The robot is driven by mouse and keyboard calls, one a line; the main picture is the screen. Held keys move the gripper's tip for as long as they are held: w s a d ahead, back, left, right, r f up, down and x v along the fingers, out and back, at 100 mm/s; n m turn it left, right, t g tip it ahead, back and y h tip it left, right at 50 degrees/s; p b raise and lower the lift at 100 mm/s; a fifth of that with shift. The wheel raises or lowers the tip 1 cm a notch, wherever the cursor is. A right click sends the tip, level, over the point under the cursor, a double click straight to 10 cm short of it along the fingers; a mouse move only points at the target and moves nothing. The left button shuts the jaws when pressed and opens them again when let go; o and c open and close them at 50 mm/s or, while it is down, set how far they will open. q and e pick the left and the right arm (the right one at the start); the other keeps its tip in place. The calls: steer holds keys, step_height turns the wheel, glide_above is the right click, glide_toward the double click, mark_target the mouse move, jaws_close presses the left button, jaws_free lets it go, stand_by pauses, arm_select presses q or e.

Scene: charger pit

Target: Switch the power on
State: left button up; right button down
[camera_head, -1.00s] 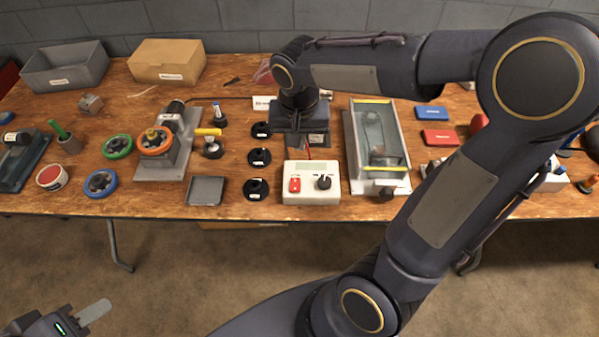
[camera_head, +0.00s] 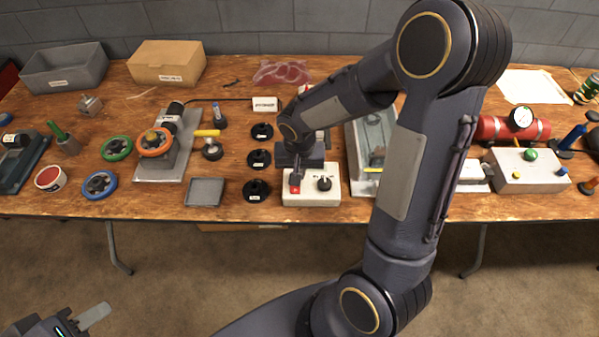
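A white control box (camera_head: 325,199) stands at the front edge of the table, with a red switch (camera_head: 295,190) on its left and a black knob (camera_head: 324,183) on its right. My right gripper (camera_head: 296,184) points down over the left part of the box, at the red switch, and hides much of it. I cannot tell whether it touches the switch, which way the switch is set, or whether the fingers are shut. My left gripper (camera_head: 95,316) is low at the left, off the table's front; its finger opening cannot be made out.
Black round stands (camera_head: 257,190) and a grey tray (camera_head: 205,191) lie left of the box. A machine with an orange handwheel (camera_head: 155,142) stands further left. A glass-topped case (camera_head: 360,165) is close on the right, partly behind my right arm.

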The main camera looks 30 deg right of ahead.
steer(key=shift+f, duration=0.35)
steer(key=shift+w+d+f+b, duration=0.1)
steer(key=shift+w+f+b, duration=0.05)
steer(key=shift+f+b, duration=0.6)
steer(key=shift+r+p, duration=0.3)
steer(key=shift+r, duration=0.15)
steer(key=shift+s+a+r, duration=0.3)
steer(key=shift+s+a, duration=0.15)
steer(key=shift+s, duration=0.25)
steer(key=shift+r, duration=0.1)
